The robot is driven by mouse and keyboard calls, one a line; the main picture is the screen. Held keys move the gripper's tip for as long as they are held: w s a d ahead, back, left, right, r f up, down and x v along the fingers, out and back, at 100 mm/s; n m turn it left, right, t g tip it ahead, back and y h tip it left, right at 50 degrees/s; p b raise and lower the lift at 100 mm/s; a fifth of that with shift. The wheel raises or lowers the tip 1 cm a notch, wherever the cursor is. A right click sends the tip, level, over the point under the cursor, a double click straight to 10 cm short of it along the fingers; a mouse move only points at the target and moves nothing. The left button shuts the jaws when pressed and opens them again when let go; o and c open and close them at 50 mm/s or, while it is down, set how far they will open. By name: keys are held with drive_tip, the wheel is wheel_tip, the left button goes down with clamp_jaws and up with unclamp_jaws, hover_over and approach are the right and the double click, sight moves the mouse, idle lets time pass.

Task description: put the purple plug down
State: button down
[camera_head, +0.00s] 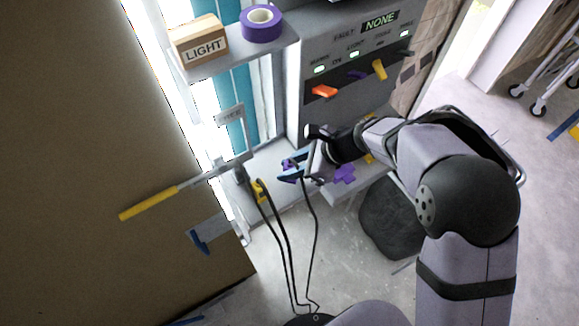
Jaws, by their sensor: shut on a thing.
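My gripper (292,170) has blue-tipped fingers and is in the middle of the view, above the grey ledge below the control panel. It is shut on the purple plug (289,163), of which only a small part shows between the fingers. A black cable hangs from near the gripper to the floor. A purple cross-shaped patch (344,173) lies on the ledge (345,193) just right of the gripper. I cannot tell whether the plug touches anything below it.
A yellow plug (258,190) with black cables is left of my gripper, by a yellow-handled lever (148,203). A shelf above holds a LIGHT box (198,42) and purple tape (261,23). The panel (350,65) has coloured switches. A dark rounded lump (388,222) is below the ledge.

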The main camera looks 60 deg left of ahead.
drive_tip(key=shift+f, duration=0.55)
drive_tip(key=shift+f, duration=0.15)
drive_tip(key=c, duration=1.5)
unclamp_jaws()
drive_tip(key=shift+o, duration=0.2)
drive_tip(key=shift+w+r, duration=0.1)
drive_tip(key=shift+r, duration=0.2)
drive_tip(key=b+v, duration=0.2)
drive_tip(key=v, duration=0.9)
drive_tip(key=shift+w+d+r, duration=0.15)
drive_tip(key=shift+d+r, duration=0.05)
drive_tip(key=shift+d, duration=0.05)
